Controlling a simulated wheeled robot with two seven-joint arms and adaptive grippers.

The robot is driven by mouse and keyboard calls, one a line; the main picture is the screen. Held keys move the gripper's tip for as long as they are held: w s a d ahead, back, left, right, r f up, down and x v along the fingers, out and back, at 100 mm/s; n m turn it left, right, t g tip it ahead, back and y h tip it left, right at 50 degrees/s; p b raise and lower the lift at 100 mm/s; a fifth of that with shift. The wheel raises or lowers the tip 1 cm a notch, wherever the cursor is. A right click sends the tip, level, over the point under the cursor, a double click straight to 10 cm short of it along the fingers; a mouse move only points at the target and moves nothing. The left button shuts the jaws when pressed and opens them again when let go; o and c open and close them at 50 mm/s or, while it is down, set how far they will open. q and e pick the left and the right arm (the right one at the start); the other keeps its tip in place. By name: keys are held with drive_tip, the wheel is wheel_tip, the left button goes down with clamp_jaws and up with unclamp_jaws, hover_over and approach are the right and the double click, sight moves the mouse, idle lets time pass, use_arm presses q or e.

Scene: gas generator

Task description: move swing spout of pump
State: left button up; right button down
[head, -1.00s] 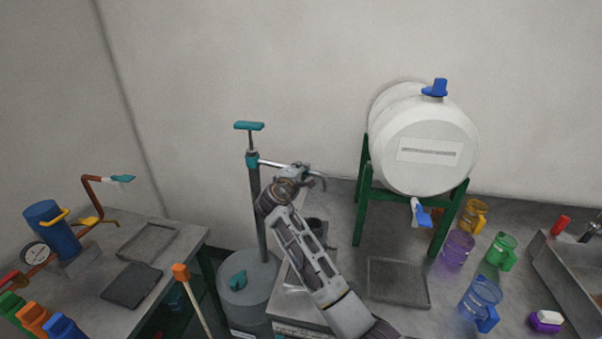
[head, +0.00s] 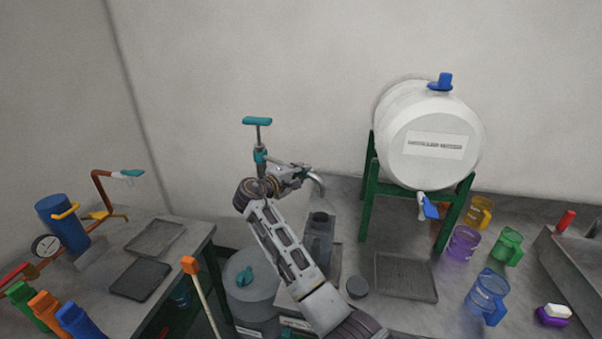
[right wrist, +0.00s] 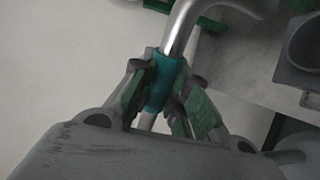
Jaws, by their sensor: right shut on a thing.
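The pump has a teal T-handle (head: 257,121) on a thin rod and a teal collar (head: 260,155) on its post. Its post rises from a grey drum (head: 249,300). The metal swing spout (head: 319,184) reaches right from the collar and its end curves down. My right gripper (head: 298,171) is shut on the spout. In the right wrist view, its fingers (right wrist: 163,88) close on a teal sleeve (right wrist: 164,78) on the spout (right wrist: 180,28). My wrist hides part of the pump post and spout. My left gripper is not in view.
A grey container with an open neck (head: 319,235) stands below the spout's end. A white barrel (head: 428,150) sits on a green stand (head: 368,205) to the right. Several coloured jugs stand beyond it. A left bench (head: 195,240) holds a blue cylinder (head: 65,225).

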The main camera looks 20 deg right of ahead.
drive_tip(key=c, duration=1.4)
unclamp_jaws()
drive_tip(key=shift+a, duration=0.15)
drive_tip(key=shift+o, duration=0.2)
drive_tip(key=v, duration=0.7)
drive_tip(key=shift+s+a, duration=0.2)
